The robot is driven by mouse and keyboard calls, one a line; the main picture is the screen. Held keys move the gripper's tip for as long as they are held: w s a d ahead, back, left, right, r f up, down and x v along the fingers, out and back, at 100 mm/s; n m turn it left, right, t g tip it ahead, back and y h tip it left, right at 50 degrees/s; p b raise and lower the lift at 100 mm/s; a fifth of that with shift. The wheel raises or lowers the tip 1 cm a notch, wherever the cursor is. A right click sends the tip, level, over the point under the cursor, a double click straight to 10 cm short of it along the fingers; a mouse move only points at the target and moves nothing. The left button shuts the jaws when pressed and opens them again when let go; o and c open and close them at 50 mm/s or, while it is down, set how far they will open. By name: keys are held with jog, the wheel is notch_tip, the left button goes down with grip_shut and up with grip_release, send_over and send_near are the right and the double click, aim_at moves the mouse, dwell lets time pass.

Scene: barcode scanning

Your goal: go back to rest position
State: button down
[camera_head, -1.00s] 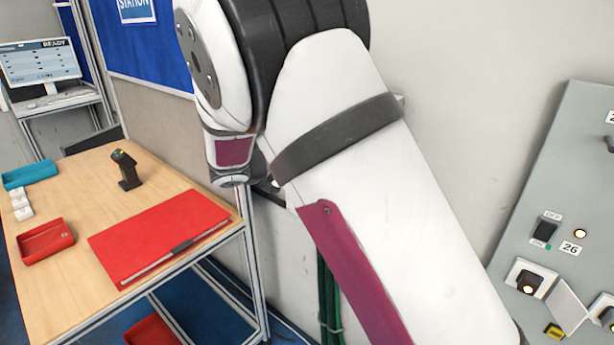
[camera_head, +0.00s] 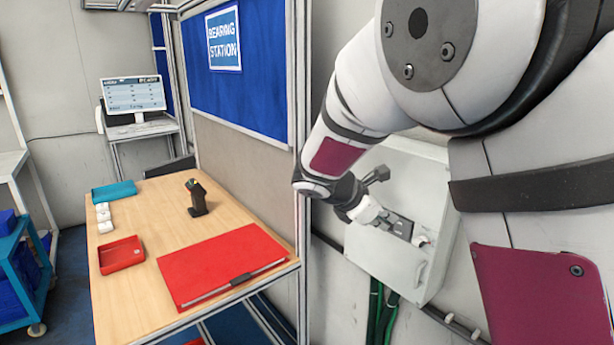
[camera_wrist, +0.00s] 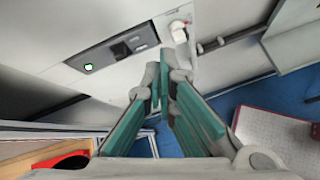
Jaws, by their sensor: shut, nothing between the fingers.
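My arm reaches down from the upper right of the head view. My gripper shows small in the head view, in front of a pale wall box (camera_head: 430,175). In the wrist view my gripper (camera_wrist: 164,78) has its two teal-padded fingers close together, with nothing held between them. In that view the fingertips lie just below a dark switch panel (camera_wrist: 122,48) with a small green light. I cannot tell the exact gap between the fingers and the box.
A wooden table (camera_head: 140,245) on the left bears a dark handheld device (camera_head: 197,198), a red folder (camera_head: 220,262), a red tray (camera_head: 121,254) and a teal tray (camera_head: 114,192). A metal post (camera_head: 301,100) stands by the gripper. A blue cart (camera_head: 15,270) is at far left.

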jog(key=s+d+r+m+g+y+b, duration=0.1)
jog(key=s+d+r+m+y, duration=0.1)
jog(key=s+m, duration=0.4)
jog(key=s+d+r+m+g+y+b, duration=0.1)
jog(key=s+d+m+y, duration=0.1)
jog(key=s+m, duration=0.35)
jog(key=s+a+m+t+y+b, duration=0.1)
jog(key=s+a+m+y, duration=0.1)
jog(key=s+m, duration=0.2)
jog(key=s+a+m+t+y+b, duration=0.1)
jog(key=s+m, duration=0.4)
jog(key=s, duration=0.6)
jog(key=shift+a+y, duration=0.9)
jog(key=shift+a, duration=0.1)
jog(key=shift+s, duration=0.1)
